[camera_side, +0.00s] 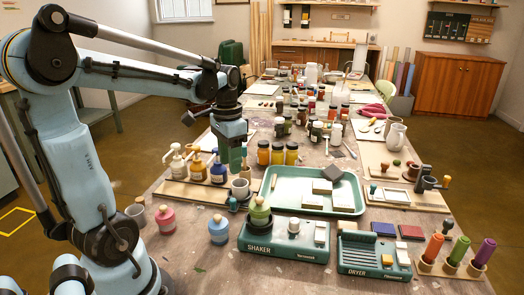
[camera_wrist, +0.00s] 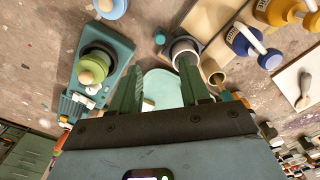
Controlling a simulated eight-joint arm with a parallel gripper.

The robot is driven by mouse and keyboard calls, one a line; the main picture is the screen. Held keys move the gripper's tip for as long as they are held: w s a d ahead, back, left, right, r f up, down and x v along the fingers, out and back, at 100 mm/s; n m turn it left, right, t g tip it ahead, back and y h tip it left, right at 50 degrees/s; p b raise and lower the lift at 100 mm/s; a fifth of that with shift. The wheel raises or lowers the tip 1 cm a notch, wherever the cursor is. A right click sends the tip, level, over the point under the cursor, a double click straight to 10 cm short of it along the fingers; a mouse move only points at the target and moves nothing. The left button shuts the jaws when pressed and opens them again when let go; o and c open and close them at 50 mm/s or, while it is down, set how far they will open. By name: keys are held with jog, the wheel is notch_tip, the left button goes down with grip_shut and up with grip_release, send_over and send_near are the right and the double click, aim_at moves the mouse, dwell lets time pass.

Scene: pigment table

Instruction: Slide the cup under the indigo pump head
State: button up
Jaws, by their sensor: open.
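The indigo pump bottle (camera_side: 218,173) stands at the right end of a row of pump bottles on a wooden board; its pale head also shows in the wrist view (camera_wrist: 251,39). A grey cup (camera_side: 240,189) stands upright just right of it, apart from it; its open rim shows in the wrist view (camera_wrist: 186,45). My gripper (camera_side: 236,170) points down just above the cup. In the wrist view my two green fingers (camera_wrist: 158,78) are spread with nothing held between them. The right fingertip overlaps the cup's rim; whether it touches is unclear.
Amber (camera_side: 198,167) and cream (camera_side: 176,165) pump bottles stand left of the indigo one. A smaller tan cup (camera_wrist: 215,74) is close beside the grey cup. A teal knob (camera_side: 233,204) stands in front. The shaker (camera_side: 282,246) and green tray (camera_side: 352,205) are nearby.

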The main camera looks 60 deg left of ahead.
jog(key=shift+r, duration=0.3)
jog(key=shift+d, duration=0.1)
jog(key=shift+c, duration=1.3)
jog(key=w+d+m, duration=0.1)
jog(key=w+d+m+g, duration=0.1)
jog(key=m, duration=0.1)
jog(key=w+d+m+y, duration=0.1)
jog(key=m, duration=0.1)
jog(key=shift+w+d+f, duration=0.15)
jog(key=shift+d+f, duration=0.1)
jog(key=shift+d, duration=0.05)
grip_shut()
jog(key=w+d+m+g+y, duration=0.1)
jog(key=w+d+m+y, duration=0.15)
jog(key=d+m, duration=0.3)
jog(key=x, duration=1)
jog(key=shift+w+a+f, duration=0.1)
jog(key=shift+a, duration=0.1)
jog(key=s+a, duration=0.2)
jog(key=shift+a+f, duration=0.2)
jog(key=shift+a, duration=0.05)
jog(key=shift+s+a, duration=0.2)
jog(key=shift+a, duration=0.2)
